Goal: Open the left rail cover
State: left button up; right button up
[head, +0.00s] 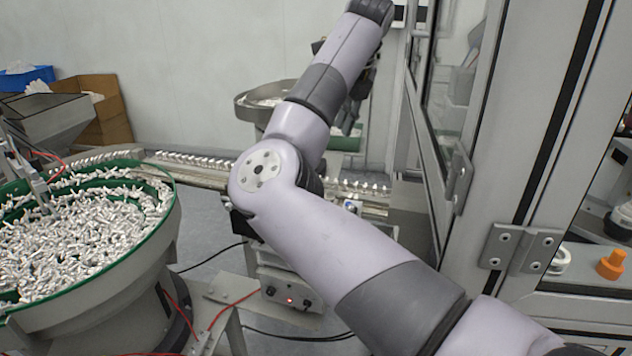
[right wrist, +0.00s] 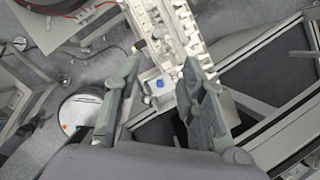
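The feed rail (head: 205,165) carries a row of white parts and runs from the left bowl toward the machine. My right forearm hides its middle. A separate left rail cover cannot be told apart for sure. My right gripper (head: 347,124) is partly hidden behind my right arm, above the rail's right part. In the right wrist view my right gripper (right wrist: 160,66) has its two grey fingers wide apart. A pale block with a blue round spot (right wrist: 158,83) shows between the fingers, with the rail (right wrist: 165,28) beyond; I see no grip on either. My left gripper is out of view.
A green-rimmed bowl (head: 45,283) full of white parts stands at left. A second bowl (head: 252,108) is behind my arm. The machine's framed glass door (head: 452,95) and hinged post (head: 540,130) are close at right. A control box (head: 290,288) sits below the rail.

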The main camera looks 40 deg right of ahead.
jog(key=p+x, duration=0.1)
jog(key=x, duration=0.4)
jog(key=p+x, duration=0.2)
jog(key=x, duration=0.3)
jog(key=p+x, duration=0.2)
jog(key=x, duration=0.4)
jog(key=shift+a, duration=0.25)
jog(key=shift+w+d+f, duration=0.1)
jog(key=shift+f, duration=0.35)
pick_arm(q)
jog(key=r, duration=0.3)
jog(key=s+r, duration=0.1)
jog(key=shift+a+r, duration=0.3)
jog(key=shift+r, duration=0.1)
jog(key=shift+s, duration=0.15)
pick_arm(e)
jog(key=shift+c, duration=0.7)
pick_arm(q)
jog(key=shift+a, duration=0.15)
pick_arm(e)
grip_shut()
